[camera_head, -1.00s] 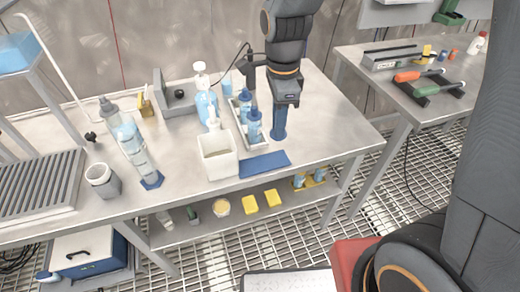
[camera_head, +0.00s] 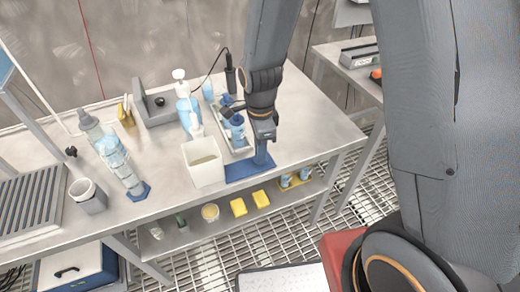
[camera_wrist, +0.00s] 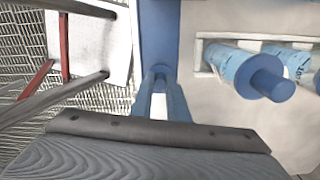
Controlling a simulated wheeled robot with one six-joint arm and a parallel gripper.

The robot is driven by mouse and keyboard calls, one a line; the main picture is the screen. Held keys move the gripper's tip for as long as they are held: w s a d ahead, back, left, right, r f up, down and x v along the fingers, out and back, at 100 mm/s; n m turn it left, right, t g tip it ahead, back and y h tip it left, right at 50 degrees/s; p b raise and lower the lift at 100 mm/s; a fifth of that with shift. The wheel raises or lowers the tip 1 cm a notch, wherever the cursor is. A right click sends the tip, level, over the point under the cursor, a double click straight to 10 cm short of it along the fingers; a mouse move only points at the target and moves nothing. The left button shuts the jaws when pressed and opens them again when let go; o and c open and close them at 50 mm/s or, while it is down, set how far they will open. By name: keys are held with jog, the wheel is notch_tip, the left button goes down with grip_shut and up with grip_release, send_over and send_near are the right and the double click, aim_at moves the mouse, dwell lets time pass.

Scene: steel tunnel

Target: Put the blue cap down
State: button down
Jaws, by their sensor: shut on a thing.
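My gripper (camera_head: 262,158) has blue fingers and points down at the right end of the flat blue mat (camera_head: 235,173) near the table's front edge. In the wrist view the blue fingers (camera_wrist: 160,78) close together at their tips over the blue mat (camera_wrist: 158,25). They are shut on the blue cap, which is mostly hidden between and below the tips; a small rounded blue piece shows there. I cannot tell whether the cap touches the mat.
A white tray (camera_head: 241,148) with blue-topped bottles (camera_wrist: 258,74) stands behind the mat. A white open bin (camera_head: 204,168) is close on the left, with a pump bottle (camera_head: 186,105) behind. The table (camera_head: 312,122) is clear on the right.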

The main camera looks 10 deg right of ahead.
jog(key=shift+f, duration=0.15)
jog(key=c, duration=1.7)
grip_release()
notch_tip(320, 180, up, 12)
jog(key=b, duration=0.2)
jog(key=shift+s+d+f+n+t, duration=0.2)
jog(key=shift+s+d+n, duration=1.05)
jog(key=shift+d+n, duration=1.2)
jog(key=shift+s+d+f+n+t, duration=0.25)
jog(key=shift+s+d+n, duration=1.3)
jog(key=shift+n, duration=1.55)
jog(key=shift+s+d+f+n+t, duration=0.1)
jog(key=shift+s+d+f+n, duration=0.2)
jog(key=shift+s+d+n, duration=1.5)
jog(key=shift+w+d+n, duration=0.5)
jog(key=shift+w+n, duration=0.3)
jog(key=shift+n, duration=0.15)
